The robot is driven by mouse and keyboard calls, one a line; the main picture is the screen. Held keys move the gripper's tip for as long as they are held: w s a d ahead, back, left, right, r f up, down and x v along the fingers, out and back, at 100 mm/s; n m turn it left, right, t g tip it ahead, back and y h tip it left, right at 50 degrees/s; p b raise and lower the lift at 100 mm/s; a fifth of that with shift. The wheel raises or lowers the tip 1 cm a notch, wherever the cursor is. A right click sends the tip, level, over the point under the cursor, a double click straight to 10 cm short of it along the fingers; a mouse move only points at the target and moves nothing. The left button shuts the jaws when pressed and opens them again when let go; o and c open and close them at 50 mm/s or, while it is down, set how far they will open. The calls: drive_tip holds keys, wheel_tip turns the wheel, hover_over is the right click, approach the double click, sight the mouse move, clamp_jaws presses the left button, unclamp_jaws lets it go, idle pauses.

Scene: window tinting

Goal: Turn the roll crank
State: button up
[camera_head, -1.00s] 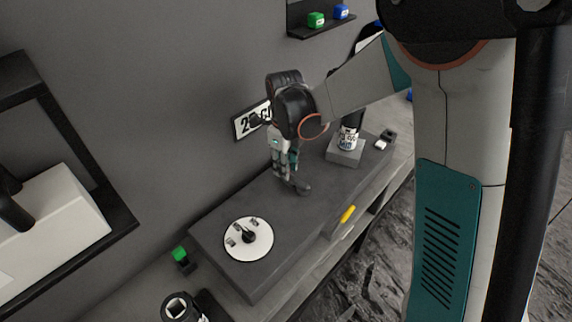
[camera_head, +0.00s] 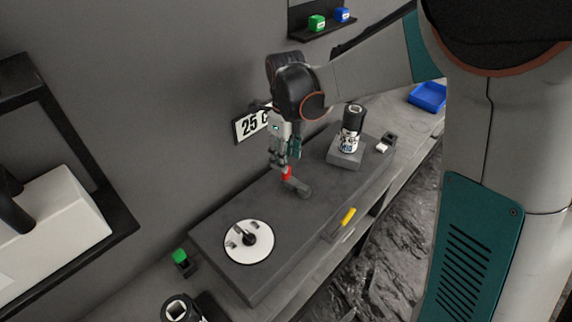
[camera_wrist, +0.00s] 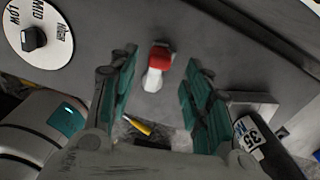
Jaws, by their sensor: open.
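My gripper (camera_head: 284,158) is just above the knob in the head view. Its two teal-padded fingers are spread wide and hold nothing; gaps show on both sides of the knob in the wrist view (camera_wrist: 160,62).
A white dial (camera_head: 262,253) with a black pointer sits on the block's near end. A labelled cylinder (camera_head: 350,135) stands on a grey pedestal (camera_head: 345,158) behind. A yellow item (camera_head: 348,217) is at the block's right edge. A wall (camera_head: 180,130) rises close on the left.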

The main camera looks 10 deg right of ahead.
wheel_tip(320, 180, up, 7)
idle(0.3)
idle(0.8)
